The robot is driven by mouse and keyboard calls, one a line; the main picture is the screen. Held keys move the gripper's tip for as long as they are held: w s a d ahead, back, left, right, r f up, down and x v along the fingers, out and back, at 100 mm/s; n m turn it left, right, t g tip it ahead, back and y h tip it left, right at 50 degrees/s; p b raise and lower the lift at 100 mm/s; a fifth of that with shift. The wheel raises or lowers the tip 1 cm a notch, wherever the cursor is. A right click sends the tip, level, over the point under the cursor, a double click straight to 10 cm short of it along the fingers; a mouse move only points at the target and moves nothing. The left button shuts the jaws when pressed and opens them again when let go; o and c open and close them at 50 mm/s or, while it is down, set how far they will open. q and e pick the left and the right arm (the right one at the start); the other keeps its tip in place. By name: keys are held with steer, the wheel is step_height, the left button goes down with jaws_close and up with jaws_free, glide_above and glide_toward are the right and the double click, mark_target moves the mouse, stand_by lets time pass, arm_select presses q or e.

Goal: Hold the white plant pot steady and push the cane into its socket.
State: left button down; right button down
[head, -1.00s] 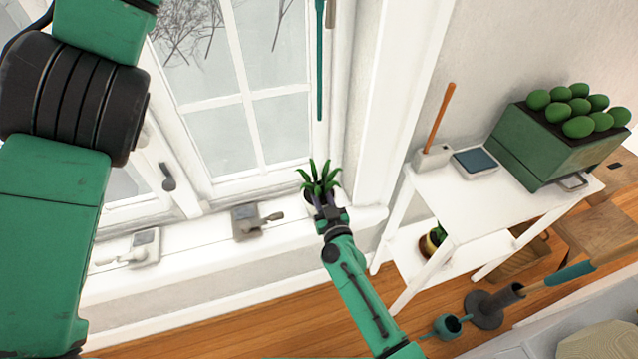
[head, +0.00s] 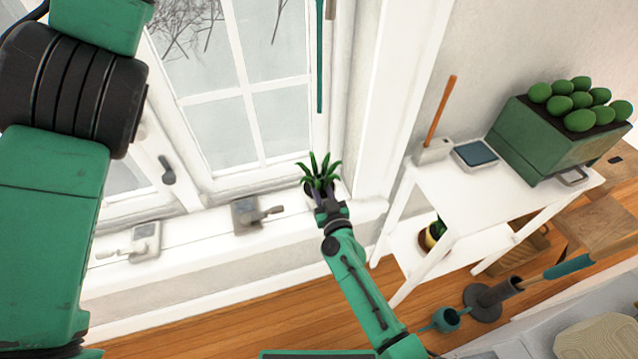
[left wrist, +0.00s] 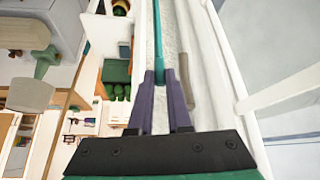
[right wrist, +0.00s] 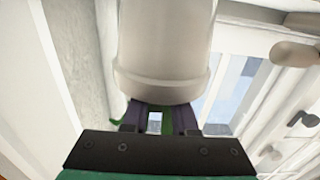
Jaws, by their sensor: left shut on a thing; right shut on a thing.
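The teal cane (head: 320,60) hangs upright at the top of the head view, its lower end above the green plant (head: 320,172), with a gap in the picture. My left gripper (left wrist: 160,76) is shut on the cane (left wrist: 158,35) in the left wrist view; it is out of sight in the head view. My right gripper (head: 321,194) is at the plant on the windowsill. In the right wrist view the white plant pot (right wrist: 165,50) fills the upper middle, and my right gripper (right wrist: 160,112) is shut at its rim.
The windowsill (head: 200,243) carries two grey latch-like fittings (head: 247,215) (head: 146,242) left of the plant. A window handle (head: 168,170) sticks out. A white shelf (head: 480,205) on the right holds a green planter (head: 550,140). A brown rod (left wrist: 187,85) shows beside the cane.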

stand_by(0.6)
arm_select(q)
step_height(320, 180, down, 13)
steer(key=shift+f, duration=2.8)
steer(key=shift+f, duration=2.8)
steer(key=c, duration=0.8)
jaws_free()
